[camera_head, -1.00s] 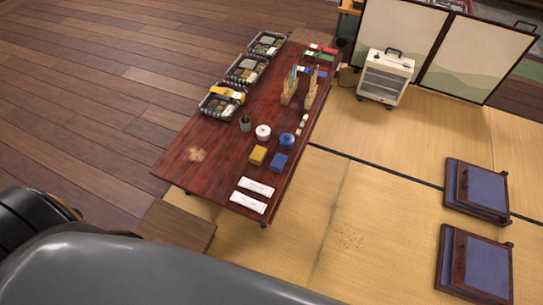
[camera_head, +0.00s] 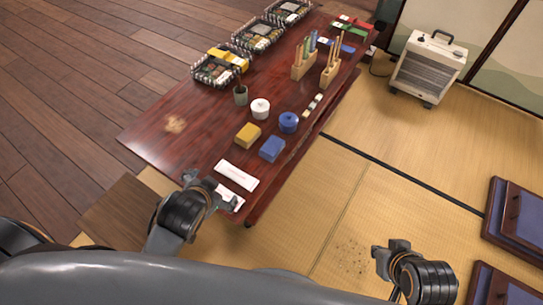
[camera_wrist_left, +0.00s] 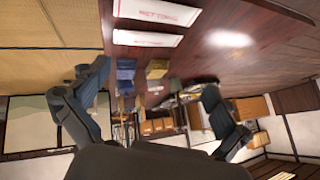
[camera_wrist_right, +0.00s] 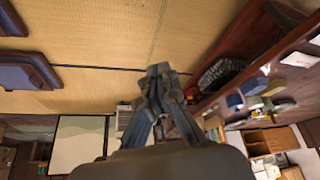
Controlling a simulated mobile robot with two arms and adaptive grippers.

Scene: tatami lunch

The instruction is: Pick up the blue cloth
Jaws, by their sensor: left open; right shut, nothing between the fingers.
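The blue cloth (camera_head: 272,148) is a small folded block on the dark red table, near its right edge. It lies beside a yellow cloth (camera_head: 247,135). In the left wrist view the blue cloth (camera_wrist_left: 126,68) shows ahead, between the spread fingers. My left gripper (camera_head: 211,187) is open and empty at the table's near end, by the white packets and short of the blue cloth. My right gripper (camera_head: 383,253) is shut and empty over the tatami, right of the table. Its closed fingers fill the middle of the right wrist view (camera_wrist_right: 160,75).
Two white packets, the nearer partly hidden by my left gripper, lie at the near end of the table (camera_head: 150,140). A blue pot (camera_head: 289,122) and a white pot (camera_head: 260,108) stand behind the cloths. A heater (camera_head: 428,68) and floor seats (camera_head: 515,215) are at right.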

